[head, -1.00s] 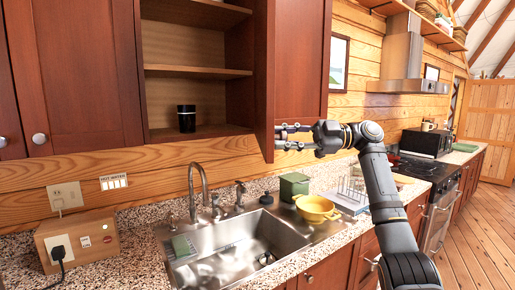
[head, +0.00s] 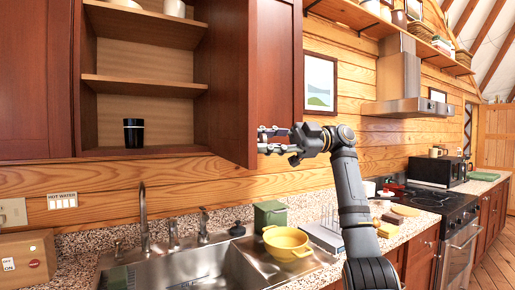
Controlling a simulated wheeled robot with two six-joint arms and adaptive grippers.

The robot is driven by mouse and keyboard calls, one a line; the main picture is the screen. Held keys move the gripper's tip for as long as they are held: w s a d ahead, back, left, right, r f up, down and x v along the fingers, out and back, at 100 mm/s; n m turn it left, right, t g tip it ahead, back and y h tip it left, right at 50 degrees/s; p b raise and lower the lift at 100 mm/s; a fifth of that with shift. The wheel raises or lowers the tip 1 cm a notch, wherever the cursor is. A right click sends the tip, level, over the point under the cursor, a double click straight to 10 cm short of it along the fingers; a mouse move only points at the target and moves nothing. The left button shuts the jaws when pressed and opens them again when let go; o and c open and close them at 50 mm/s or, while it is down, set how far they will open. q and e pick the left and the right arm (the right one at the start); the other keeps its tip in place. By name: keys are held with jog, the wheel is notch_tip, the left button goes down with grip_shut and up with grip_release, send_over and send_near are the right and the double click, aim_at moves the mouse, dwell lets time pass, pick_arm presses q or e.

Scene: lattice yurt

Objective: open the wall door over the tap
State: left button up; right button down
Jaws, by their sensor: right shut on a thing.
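The wall door (head: 232,80) over the tap (head: 143,215) stands swung out from its dark red cabinet, with its inner face showing. The open cabinet shows its shelves, with a black cup (head: 133,133) on the bottom and pale dishes at the top. My right gripper (head: 264,140) is just right of the door's free lower edge, at its outer side, and is shut on the door's knob. The knob itself is hidden by the door and fingers. My left gripper is not in view.
A closed cabinet door (head: 35,85) is at the left. Below are the steel sink (head: 200,268), a yellow colander (head: 287,243), a green canister (head: 270,214) and a dish rack (head: 328,226). A range hood (head: 400,90) and stove (head: 440,200) are further right.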

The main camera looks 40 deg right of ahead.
jog(key=shift+d+f, duration=0.15)
jog(key=shift+f, duration=0.05)
dwell(0.3)
jog(key=c, duration=1)
grip_release()
jog(key=shift+r, duration=0.1)
jog(key=v, duration=0.7)
jog(key=shift+d, duration=0.2)
